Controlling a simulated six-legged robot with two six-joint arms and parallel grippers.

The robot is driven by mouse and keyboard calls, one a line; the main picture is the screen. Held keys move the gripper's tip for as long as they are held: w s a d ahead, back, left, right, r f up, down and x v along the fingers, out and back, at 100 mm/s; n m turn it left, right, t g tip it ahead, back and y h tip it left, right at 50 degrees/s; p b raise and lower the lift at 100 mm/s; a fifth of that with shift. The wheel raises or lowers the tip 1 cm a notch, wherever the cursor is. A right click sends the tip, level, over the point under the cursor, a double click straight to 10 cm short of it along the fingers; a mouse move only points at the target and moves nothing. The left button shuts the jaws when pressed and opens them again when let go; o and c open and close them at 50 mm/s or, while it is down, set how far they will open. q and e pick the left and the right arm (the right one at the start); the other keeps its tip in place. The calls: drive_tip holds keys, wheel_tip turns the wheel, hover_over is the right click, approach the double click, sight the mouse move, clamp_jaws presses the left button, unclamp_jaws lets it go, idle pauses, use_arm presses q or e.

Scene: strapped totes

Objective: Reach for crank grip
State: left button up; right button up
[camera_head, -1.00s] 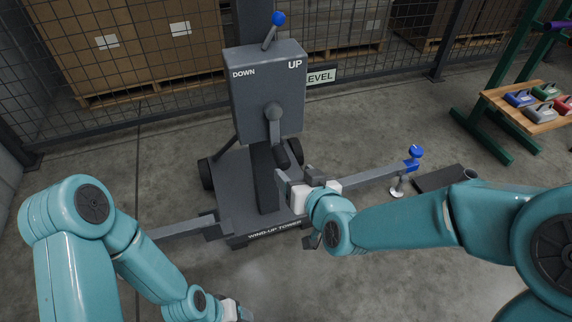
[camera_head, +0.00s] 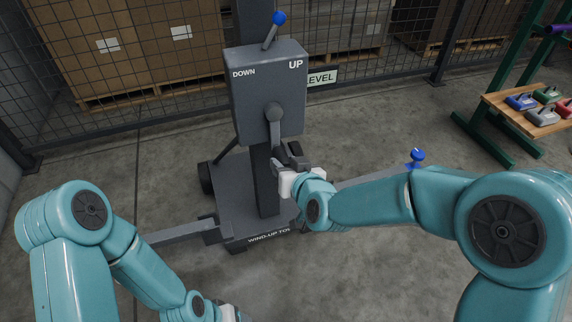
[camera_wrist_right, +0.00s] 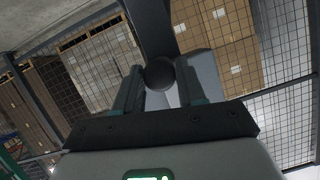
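The wind-up tower's grey box (camera_head: 262,88) carries a crank (camera_head: 275,130) on its front, its arm hanging down from the round hub. The dark crank grip (camera_head: 294,149) is at the crank's lower end, partly hidden by my right gripper (camera_head: 286,161). In the right wrist view, the grip's round dark end (camera_wrist_right: 160,74) sits between the two fingers of my right gripper (camera_wrist_right: 158,92). The fingers are apart, with narrow gaps seeming to show beside the grip. My left gripper (camera_head: 230,314) is at the bottom edge, mostly cut off, away from the crank.
A lever with a blue knob (camera_head: 279,18) leans towards "UP" on the box. A blue-ended bar (camera_head: 416,158) is partly behind my right arm. A bench (camera_head: 520,115) with coloured pieces stands right. Mesh fence (camera_head: 150,85) and pallets of boxes (camera_head: 180,40) lie behind. Left floor is clear.

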clamp_jaws()
use_arm(q)
drive_tip(key=shift+r+p, duration=0.5)
use_arm(e)
drive_tip(key=a, duration=0.1)
drive_tip(key=s+a+r, duration=0.1)
drive_tip(key=a, duration=0.3)
drive_tip(key=shift+s+r, duration=0.25)
drive_tip(key=shift+r, duration=0.05)
use_arm(q)
drive_tip(key=w+a+f+t+b, duration=0.1)
drive_tip(key=w+f+t+b, duration=0.1)
drive_tip(key=w+f+b, duration=0.3)
wheel_tip(320, 180, down, 4)
drive_tip(key=b, duration=0.4)
drive_tip(key=shift+r, duration=0.15)
use_arm(e)
drive_tip(key=a+r+m+y, duration=0.1)
drive_tip(key=r+m, duration=0.1)
drive_tip(key=s+a+r+m+y, duration=0.1)
drive_tip(key=a+r+m+y, duration=0.1)
drive_tip(key=shift+s+a+m, duration=0.1)
drive_tip(key=shift+m, duration=0.2)
use_arm(q)
drive_tip(key=shift+a, duration=0.1)
